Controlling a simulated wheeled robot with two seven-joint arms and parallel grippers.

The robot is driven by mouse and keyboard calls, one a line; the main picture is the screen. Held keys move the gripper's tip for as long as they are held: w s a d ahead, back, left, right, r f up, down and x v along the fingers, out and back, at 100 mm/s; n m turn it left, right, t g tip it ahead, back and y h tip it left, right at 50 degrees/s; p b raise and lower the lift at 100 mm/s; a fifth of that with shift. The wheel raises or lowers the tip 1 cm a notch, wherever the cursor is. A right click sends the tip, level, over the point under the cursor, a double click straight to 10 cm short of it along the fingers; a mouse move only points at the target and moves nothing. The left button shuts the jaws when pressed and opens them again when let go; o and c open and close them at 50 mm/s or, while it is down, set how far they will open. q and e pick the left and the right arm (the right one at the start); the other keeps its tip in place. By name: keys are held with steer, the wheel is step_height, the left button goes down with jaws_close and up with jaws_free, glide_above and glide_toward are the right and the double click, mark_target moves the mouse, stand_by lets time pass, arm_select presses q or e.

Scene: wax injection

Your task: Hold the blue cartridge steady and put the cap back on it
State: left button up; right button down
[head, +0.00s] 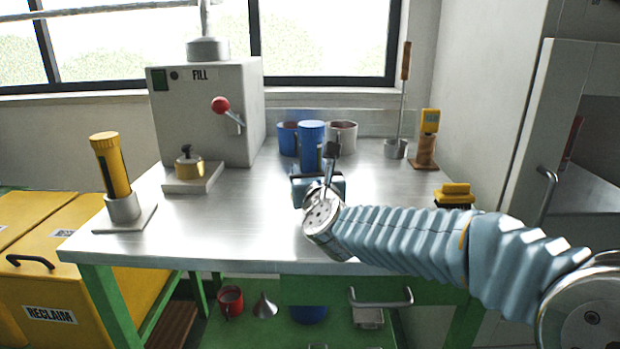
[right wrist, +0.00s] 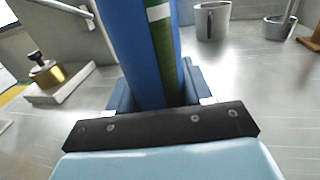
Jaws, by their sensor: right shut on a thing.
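The blue cartridge (head: 312,136) is upright over the middle of the steel table, with a dark green strip down its side. My right gripper (head: 317,180) is shut on it low down. In the right wrist view the cartridge (right wrist: 143,50) rises between the two blue fingers. Its lower end is hidden, so I cannot tell whether it touches the table. A brass-coloured piece with a black knob (head: 188,167), which may be the cap, sits on a pale block at the left. It also shows in the right wrist view (right wrist: 47,75). My left gripper is out of view.
A grey FILL machine (head: 205,115) with a red-knobbed lever stands at the back left. A yellow cartridge (head: 111,165) stands in a holder at the left edge. Mugs (head: 343,138) stand behind the blue cartridge. A yellow-black brush (head: 455,194) lies right.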

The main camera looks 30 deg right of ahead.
steer(key=shift+f, duration=0.3)
steer(key=shift+f+b, duration=0.15)
steer(key=shift+b, duration=0.15)
steer(key=shift+c, duration=2.4)
jaws_free()
